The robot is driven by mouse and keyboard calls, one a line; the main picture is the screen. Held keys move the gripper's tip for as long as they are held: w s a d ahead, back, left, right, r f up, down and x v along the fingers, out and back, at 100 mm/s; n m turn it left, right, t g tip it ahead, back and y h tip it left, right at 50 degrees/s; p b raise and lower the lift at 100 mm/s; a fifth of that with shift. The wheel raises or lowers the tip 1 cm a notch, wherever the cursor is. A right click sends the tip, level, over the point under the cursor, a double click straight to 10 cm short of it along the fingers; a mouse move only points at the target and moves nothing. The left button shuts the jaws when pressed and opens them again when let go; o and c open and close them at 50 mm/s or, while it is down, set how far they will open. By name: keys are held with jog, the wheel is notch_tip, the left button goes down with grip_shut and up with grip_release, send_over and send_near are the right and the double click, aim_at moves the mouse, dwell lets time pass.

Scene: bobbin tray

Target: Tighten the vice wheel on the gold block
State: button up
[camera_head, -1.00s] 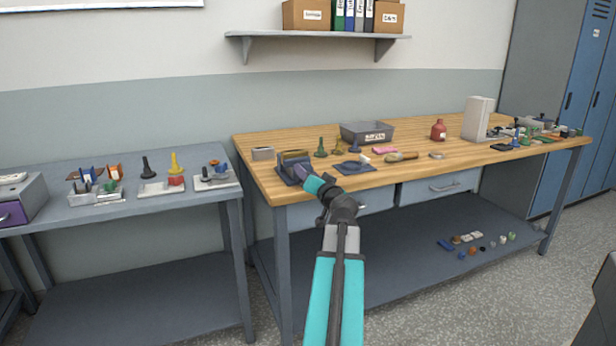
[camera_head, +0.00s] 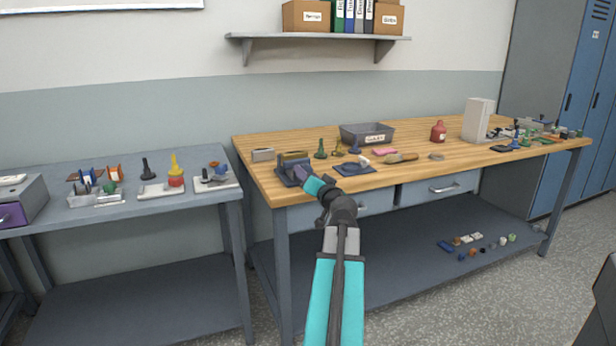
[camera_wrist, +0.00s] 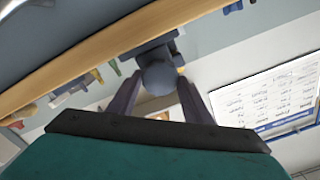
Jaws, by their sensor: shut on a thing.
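The dark blue-grey vice (camera_head: 287,176) stands at the left front corner of the wooden bench. A gold block (camera_head: 295,155) shows at the top of the vice, partly hidden. My gripper (camera_head: 302,173) is at the vice's front side and hides the wheel in the head view. In the wrist view the rounded blue-grey wheel (camera_wrist: 159,77) sits between the two fingers of my gripper (camera_wrist: 158,88), which are shut on it. A small yellow bit of the block (camera_wrist: 180,70) shows behind the wheel. How tight the vice is on the block cannot be told.
A grey bin (camera_head: 352,134), a green bobbin-like piece (camera_head: 321,150) and a blue mat (camera_head: 354,170) lie to the right of the vice. A lower grey table (camera_head: 130,215) is at the left, across a gap.

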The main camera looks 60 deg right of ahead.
jog(key=shift+r, duration=0.1)
dwell(0.3)
jog(key=o, duration=1)
jog(key=shift+o, duration=0.2)
jog(key=shift+s, duration=0.15)
jog(key=b+v, duration=0.2)
jog(key=v, duration=0.6)
jog(key=shift+s, duration=0.15)
jog(key=b+v, duration=0.2)
jog(key=b, duration=0.7)
jog(key=shift+s+a, duration=0.15)
jog(key=shift+a, duration=0.15)
jog(key=shift+b+v, duration=1.1)
jog(key=shift+v, duration=0.25)
